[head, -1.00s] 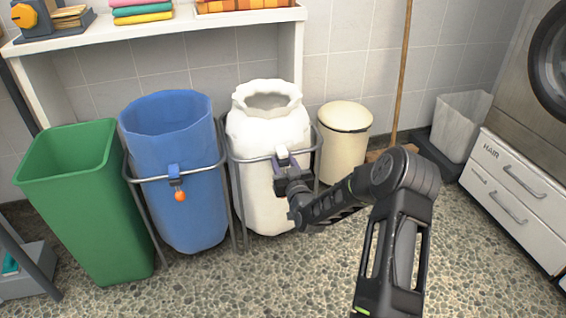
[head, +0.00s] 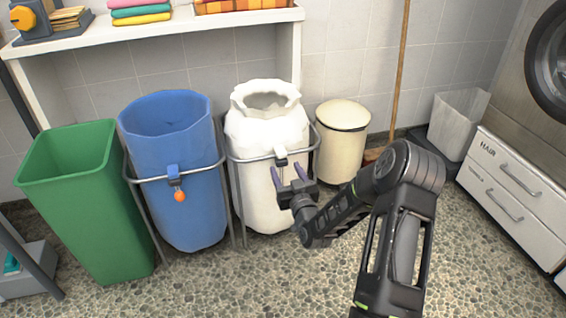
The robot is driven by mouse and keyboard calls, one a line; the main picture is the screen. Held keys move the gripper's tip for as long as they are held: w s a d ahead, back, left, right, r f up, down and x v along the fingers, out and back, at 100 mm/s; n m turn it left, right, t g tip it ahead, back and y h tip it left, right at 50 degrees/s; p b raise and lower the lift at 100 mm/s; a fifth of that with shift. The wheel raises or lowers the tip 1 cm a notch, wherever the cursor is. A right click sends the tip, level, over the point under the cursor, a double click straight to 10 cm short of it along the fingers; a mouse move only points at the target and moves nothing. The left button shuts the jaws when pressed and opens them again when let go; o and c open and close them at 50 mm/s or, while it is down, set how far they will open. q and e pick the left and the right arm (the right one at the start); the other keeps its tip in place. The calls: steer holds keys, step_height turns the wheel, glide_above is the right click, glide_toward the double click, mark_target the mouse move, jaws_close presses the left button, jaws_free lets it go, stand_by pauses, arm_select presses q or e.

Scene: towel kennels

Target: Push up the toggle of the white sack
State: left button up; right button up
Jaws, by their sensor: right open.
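The white sack (head: 262,195) stands in a grey metal frame, its gathered mouth open at the top. Its toggle (head: 280,154) is a small white block with a dark lower part, at the front by the frame's rail. My right gripper (head: 289,177) is in front of the sack, just below the toggle. Its two purplish fingers point up and are spread apart, with nothing seen between them. The fingertips look close to the toggle's underside; I cannot tell whether they touch. Anything hanging below the toggle is not clear. My left gripper is not in view.
A blue sack (head: 180,215) with its own toggle and orange ball (head: 180,196) hangs to the left, beside a green bin (head: 85,215). A cream lidded bin (head: 341,155) stands close on the right. A white shelf (head: 150,38) is above and behind. The pebbled floor in front is clear.

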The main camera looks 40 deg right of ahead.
steer(key=v, duration=0.2)
steer(key=shift+s+a, duration=0.15)
steer(key=shift+s, duration=0.15)
